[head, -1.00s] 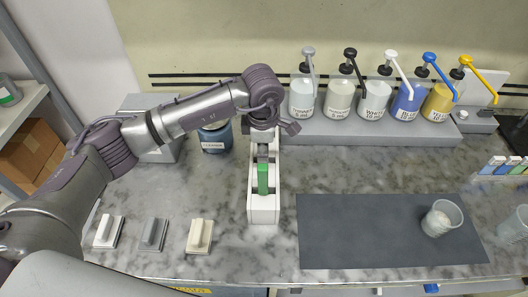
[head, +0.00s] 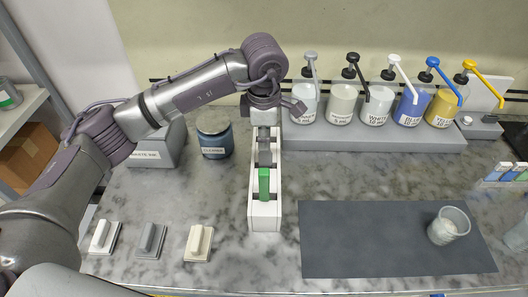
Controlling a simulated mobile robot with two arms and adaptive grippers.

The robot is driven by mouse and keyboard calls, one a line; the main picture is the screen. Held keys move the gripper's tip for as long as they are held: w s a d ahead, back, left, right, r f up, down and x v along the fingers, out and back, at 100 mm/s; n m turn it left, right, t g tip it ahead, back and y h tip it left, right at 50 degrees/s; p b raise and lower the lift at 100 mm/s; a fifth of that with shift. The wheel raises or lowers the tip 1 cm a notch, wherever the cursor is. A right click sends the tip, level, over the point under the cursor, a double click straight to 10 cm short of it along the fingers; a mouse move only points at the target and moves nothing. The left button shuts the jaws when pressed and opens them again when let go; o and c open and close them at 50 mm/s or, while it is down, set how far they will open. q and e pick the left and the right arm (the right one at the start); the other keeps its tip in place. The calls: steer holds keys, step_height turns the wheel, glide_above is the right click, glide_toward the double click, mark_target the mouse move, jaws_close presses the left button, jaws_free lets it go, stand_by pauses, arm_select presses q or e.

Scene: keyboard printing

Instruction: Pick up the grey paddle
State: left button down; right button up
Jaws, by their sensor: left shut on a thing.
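My left gripper (head: 264,117) points down over the back part of a white slotted rack (head: 265,223). It is shut on the grey paddle (head: 264,148), which hangs upright beneath it, in line with the rack. The fingertips and the paddle's grip are small and partly hidden by the wrist, and I cannot tell whether the paddle's lower end is clear of its slot. A green paddle (head: 264,184) stands in the rack just in front of it. My right gripper is not in view.
Several pump bottles (head: 376,102) stand on a grey stand at the back right. A labelled jar (head: 214,140) is left of the rack. Three handled blocks (head: 150,241) lie at the front left. A dark mat (head: 370,240) with a clear cup (head: 449,226) is on the right.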

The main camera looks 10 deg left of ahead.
arm_select(q)
step_height(320, 180, up, 10)
steer(key=shift+r+b, duration=0.2)
steer(key=shift+b, duration=1.05)
steer(key=shift+r, duration=0.75)
steer(key=c, duration=1.5)
jaws_free()
steer(key=shift+c, duration=0.2)
jaws_close()
